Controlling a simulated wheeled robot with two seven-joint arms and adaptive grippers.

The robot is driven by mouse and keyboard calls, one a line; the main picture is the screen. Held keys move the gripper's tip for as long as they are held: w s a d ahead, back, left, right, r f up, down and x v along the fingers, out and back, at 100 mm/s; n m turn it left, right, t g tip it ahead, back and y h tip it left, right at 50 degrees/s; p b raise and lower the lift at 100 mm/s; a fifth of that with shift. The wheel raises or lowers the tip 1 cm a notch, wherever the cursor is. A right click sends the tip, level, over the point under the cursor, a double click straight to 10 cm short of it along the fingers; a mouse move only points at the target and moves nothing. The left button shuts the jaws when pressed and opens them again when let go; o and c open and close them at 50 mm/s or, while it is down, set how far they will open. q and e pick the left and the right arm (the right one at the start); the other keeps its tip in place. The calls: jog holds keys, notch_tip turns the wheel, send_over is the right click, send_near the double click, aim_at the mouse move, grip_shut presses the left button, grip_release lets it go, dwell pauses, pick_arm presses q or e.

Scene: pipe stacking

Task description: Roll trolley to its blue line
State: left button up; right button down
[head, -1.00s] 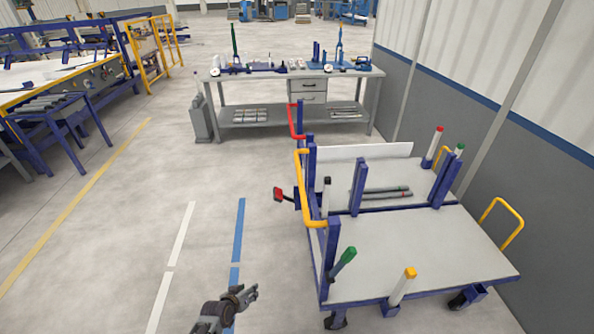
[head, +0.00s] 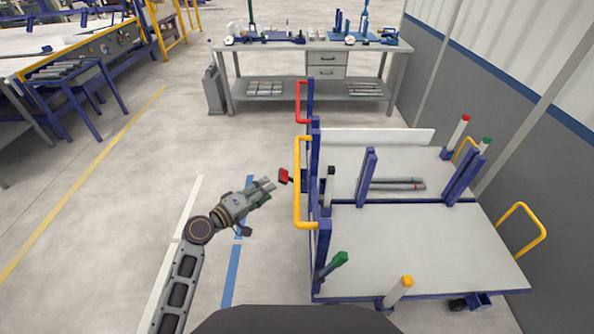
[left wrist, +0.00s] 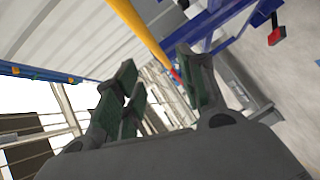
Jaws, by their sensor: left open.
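The trolley (head: 415,250) stands at right in the head view, a flat grey deck with blue posts. A yellow handle (head: 298,190) and, farther back, a red handle (head: 299,103) are on its left side. The blue line (head: 233,270) is on the floor left of the trolley, partly covered by my left arm. My left gripper (head: 270,186) is open and empty, left of the yellow handle and apart from it. In the left wrist view the yellow handle (left wrist: 138,27) runs beyond the open fingers. My right gripper is not in view.
A red pedal-like part (head: 283,175) sticks out from the trolley close to my left gripper. A grey workbench (head: 312,93) stands at the back. A wall (head: 540,160) runs along the right. A white line (head: 189,210) and open floor lie to the left.

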aim_at(298, 174)
pick_arm(q)
jog(key=shift+s+d+r+n+g+h, duration=0.35)
jog(key=shift+s+d+n+h, duration=0.15)
jog(key=shift+s+d+n, duration=0.1)
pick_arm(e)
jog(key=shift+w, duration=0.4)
pick_arm(q)
jog(key=shift+w, duration=0.15)
jog(key=shift+p+x, duration=0.75)
jog(key=shift+x, duration=6.1)
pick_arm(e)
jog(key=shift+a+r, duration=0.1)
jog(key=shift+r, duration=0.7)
pick_arm(q)
grip_shut()
